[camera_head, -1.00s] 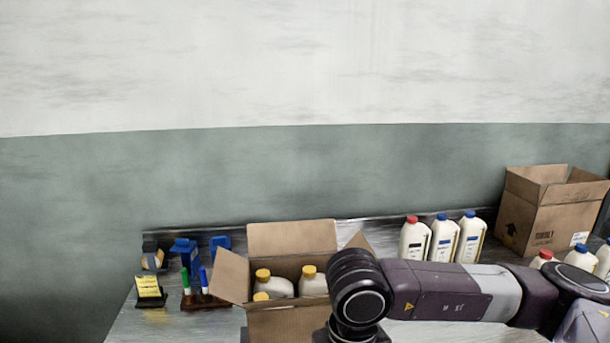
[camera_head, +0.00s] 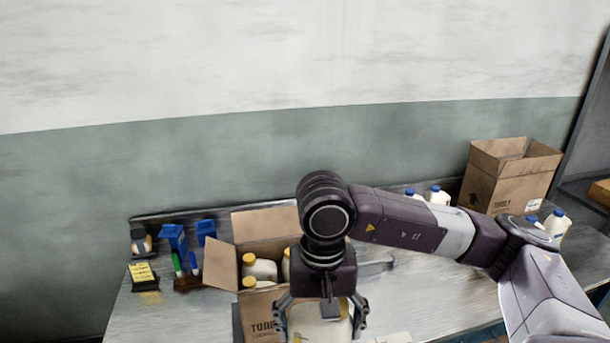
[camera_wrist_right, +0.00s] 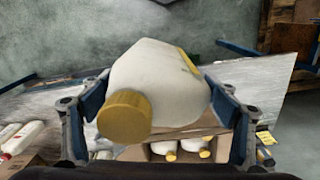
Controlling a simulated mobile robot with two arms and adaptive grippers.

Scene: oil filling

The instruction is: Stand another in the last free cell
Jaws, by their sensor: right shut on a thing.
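A white bottle with a yellow cap (camera_wrist_right: 125,115) is held in my right gripper (camera_head: 320,318); the bottle's white body (camera_wrist_right: 160,75) fills the middle of the right wrist view, between the two fingers. In the head view the held bottle is in front of the open cardboard box (camera_head: 250,312), overlapping its right part. White bottles with yellow caps stand in the box, one (camera_head: 262,269) at the left back. They also show below the held bottle in the right wrist view (camera_wrist_right: 164,147). The free cell is hidden by my gripper and bottle. My left gripper is out of view.
Blue-capped bottles (camera_head: 438,196) stand behind my right arm, with more (camera_head: 557,223) at the right. A second cardboard box (camera_head: 508,178) stands at the back right. Markers (camera_head: 186,270) and a yellow notepad (camera_head: 142,272) are left of the open box.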

